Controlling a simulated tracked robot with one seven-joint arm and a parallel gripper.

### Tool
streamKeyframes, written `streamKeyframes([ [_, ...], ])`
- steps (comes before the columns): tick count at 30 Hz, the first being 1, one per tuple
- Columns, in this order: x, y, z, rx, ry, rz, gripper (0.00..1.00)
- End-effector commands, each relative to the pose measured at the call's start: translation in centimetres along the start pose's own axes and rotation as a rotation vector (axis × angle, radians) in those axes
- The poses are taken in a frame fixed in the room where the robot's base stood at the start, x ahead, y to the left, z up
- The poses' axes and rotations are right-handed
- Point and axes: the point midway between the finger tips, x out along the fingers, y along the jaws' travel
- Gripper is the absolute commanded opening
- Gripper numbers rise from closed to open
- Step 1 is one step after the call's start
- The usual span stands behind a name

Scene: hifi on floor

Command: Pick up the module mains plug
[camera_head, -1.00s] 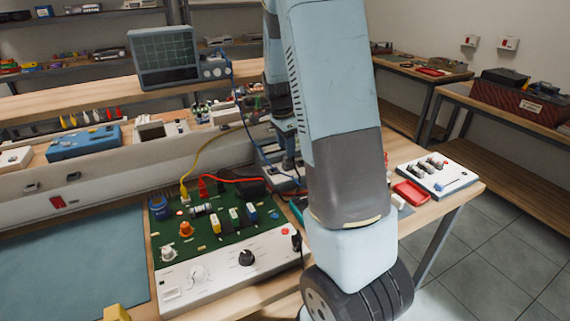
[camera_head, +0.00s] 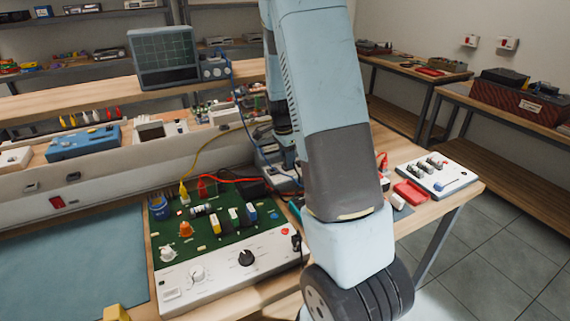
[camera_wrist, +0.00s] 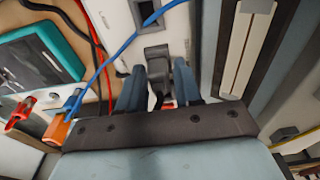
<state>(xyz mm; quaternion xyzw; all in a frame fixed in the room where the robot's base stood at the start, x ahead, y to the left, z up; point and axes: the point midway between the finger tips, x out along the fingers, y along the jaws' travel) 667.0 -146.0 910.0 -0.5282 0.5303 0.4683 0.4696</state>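A dark grey plug-like block (camera_wrist: 156,62), which looks like the module mains plug, is in the wrist view. It sits just beyond and between the two blue-grey fingers of my gripper (camera_wrist: 158,82). The fingers look apart, one on each side of it, and I see no clear grip on it. A dark cable seems to run from it back between the fingers. Beyond it is a white box with a dark socket opening (camera_wrist: 147,10). In the head view my arm hides the plug and most of my gripper.
A blue cable (camera_wrist: 108,68) crosses left of the fingers, near red and black leads. A teal-framed box (camera_wrist: 42,58) is at left. In the head view, a green circuit board module (camera_head: 222,224) stands left of my arm, and a red tray (camera_head: 411,192) lies right of it.

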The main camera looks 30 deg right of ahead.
Motion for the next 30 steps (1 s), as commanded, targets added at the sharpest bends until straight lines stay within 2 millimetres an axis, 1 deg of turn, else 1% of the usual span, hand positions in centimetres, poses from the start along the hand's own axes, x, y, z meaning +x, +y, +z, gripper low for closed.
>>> streamKeyframes([
  [1, 0.0, 0.0, 0.0, 0.0, 0.0, 0.0, 0.29],
  [10, 0.0, 0.0, 0.0, -0.001, 0.0, 0.0, 0.0],
  [17, -0.1, 0.0, 0.0, -0.001, 0.0, -0.001, 0.0],
  [20, -0.4, -0.1, 0.0, -0.001, 0.0, -0.002, 0.0],
  [23, -1.3, -0.1, -0.1, -0.002, 0.001, -0.004, 0.0],
  [26, -3.0, -0.1, -0.3, -0.001, 0.001, -0.006, 0.0],
  [30, -5.2, 1.1, 0.7, -0.004, -0.001, -0.004, 0.0],
])
